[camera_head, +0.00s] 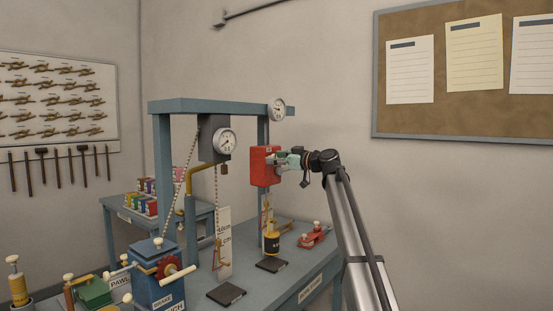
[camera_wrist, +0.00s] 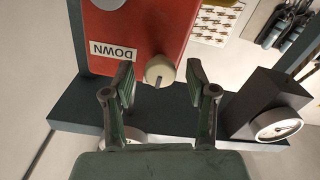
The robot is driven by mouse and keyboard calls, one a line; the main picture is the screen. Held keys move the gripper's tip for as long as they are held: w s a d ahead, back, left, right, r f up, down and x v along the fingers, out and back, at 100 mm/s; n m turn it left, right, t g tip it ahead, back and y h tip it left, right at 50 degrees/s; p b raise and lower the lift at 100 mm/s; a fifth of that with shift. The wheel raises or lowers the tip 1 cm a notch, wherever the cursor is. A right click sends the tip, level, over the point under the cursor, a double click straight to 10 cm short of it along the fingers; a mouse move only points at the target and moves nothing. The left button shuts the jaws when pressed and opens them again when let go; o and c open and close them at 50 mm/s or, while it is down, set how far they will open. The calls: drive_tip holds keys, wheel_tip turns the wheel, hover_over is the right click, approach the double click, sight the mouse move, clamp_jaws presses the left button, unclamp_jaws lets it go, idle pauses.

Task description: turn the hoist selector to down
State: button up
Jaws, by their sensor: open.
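The red hoist box (camera_head: 264,165) hangs from the blue-grey frame in the head view. Its face fills the top of the wrist view (camera_wrist: 150,30), where a white label (camera_wrist: 114,50) reads DOWN upside down. The round cream selector knob (camera_wrist: 160,68) sits near the box's edge and has a short dark mark on its face. My gripper (camera_head: 279,160) is at the box's right side. In the wrist view, its two fingers (camera_wrist: 160,78) are open, one on each side of the knob, with visible gaps. Whether the fingertips reach the knob's depth is unclear.
A yellow-black weight (camera_head: 272,243) hangs below the box. A dial gauge (camera_head: 226,142) hangs to the left, and another (camera_head: 277,108) is on the top beam (camera_head: 215,104). A blue winch (camera_head: 158,275) stands on the bench's near left. The right wall side is open.

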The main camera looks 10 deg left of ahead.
clamp_jaws()
drive_tip(key=shift+m, duration=0.3)
drive_tip(key=shift+w+m+p, duration=0.15)
drive_tip(key=shift+m+p, duration=1.5)
drive_tip(key=shift+m, duration=6.95)
